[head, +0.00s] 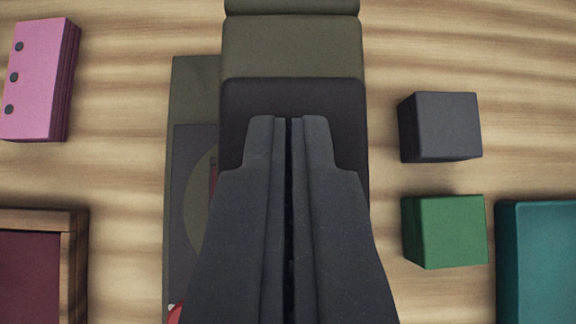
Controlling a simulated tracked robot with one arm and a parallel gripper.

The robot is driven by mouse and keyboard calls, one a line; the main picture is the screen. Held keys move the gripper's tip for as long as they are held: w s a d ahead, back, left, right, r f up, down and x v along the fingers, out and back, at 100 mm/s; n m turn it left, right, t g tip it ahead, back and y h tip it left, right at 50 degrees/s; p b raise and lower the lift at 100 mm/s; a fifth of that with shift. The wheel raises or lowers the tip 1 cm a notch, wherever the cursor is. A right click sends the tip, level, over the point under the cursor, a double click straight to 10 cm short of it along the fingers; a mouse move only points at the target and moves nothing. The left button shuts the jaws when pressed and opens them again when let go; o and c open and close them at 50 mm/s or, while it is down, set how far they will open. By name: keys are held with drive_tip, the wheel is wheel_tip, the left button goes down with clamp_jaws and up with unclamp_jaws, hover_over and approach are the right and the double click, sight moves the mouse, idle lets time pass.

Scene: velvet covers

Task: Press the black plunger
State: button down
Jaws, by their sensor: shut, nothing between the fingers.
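My gripper (289,120) is shut and empty, its fingertips together. It points up the picture in the middle of the head view. A black block (292,92), which looks like the black plunger, shows beyond and around the fingertips, against an olive block (290,45). My fingers overlap it in the picture; I cannot tell whether they touch it. An olive base (195,88) lies to the left, with a dark panel (190,150) bearing an olive round mark and a bit of red. My gripper hides much of it.
A pink pad with dark dots (38,85) lies at upper left. A wooden-framed dark red tray (75,250) is at lower left. On the right are a dark grey cube (440,127), a green cube (444,232) and a teal object (540,265). Bare wood separates them from the olive base.

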wheel_tip(320, 180, up, 4)
drive_tip(key=shift+f, duration=0.1)
drive_tip(key=v, duration=1)
idle(0.4)
